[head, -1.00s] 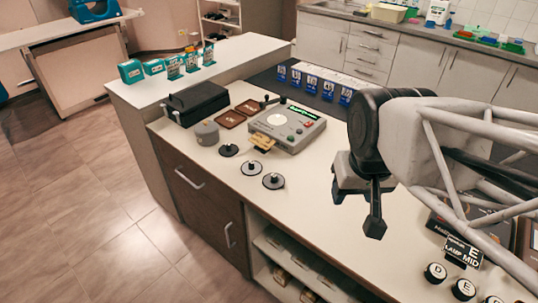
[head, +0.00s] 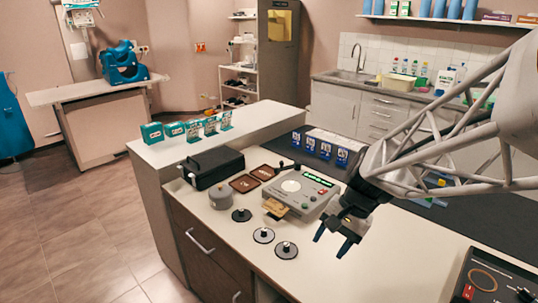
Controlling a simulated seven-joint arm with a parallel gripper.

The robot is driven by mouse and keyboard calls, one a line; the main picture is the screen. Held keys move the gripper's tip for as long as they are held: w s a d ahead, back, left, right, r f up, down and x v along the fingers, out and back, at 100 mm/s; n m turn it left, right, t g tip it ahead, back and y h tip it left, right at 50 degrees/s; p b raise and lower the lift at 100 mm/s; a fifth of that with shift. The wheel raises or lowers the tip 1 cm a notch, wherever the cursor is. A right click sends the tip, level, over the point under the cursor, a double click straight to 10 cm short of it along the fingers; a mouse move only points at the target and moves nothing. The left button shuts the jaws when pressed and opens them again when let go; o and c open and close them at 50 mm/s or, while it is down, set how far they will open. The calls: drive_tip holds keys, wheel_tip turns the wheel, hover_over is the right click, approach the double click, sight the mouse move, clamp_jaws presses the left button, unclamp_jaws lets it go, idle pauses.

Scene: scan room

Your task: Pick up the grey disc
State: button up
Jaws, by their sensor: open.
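Three small flat discs with dark knobs lie in a slanting row on the white counter (head: 385,270) in the head view. The nearest one looks grey (head: 286,250). The middle disc (head: 263,235) is paler, and the far disc (head: 241,215) is black. My gripper (head: 334,241) is above the counter, right of the grey disc and apart from it. Its two dark fingers point down and are spread, with nothing between them. No disc is hidden by the arm.
A grey device (head: 300,193) with a green display stands just behind the discs, with a tan card at its front. A round grey pot (head: 220,197) and a black case (head: 212,167) stand behind left. A dark panel (head: 492,285) lies at right. The counter's front middle is clear.

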drive_tip(key=w+f+m+g+y, duration=0.1)
drive_tip(key=w+f+m+y, duration=0.4)
drive_tip(key=w+f, duration=0.45)
drive_tip(key=m+t+y, duration=0.1)
drive_tip(key=m+y, duration=0.3)
drive_tip(key=m, duration=0.2)
approach(291, 249)
drive_tip(key=r, duration=0.1)
drive_tip(key=a, duration=0.1)
drive_tip(key=a+r, duration=0.1)
drive_tip(key=shift+s+a+r, duration=0.15)
drive_tip(key=shift+s+r, duration=0.1)
drive_tip(key=shift+r, duration=0.15)
drive_tip(key=shift+x, duration=1.3)
drive_tip(key=shift+f+x, duration=0.15)
drive_tip(key=shift+x, duration=1.15)
drive_tip(key=shift+f+x, duration=0.15)
drive_tip(key=shift+x, duration=1.15)
drive_tip(key=shift+w, duration=0.1)
drive_tip(key=shift+c, duration=0.4)
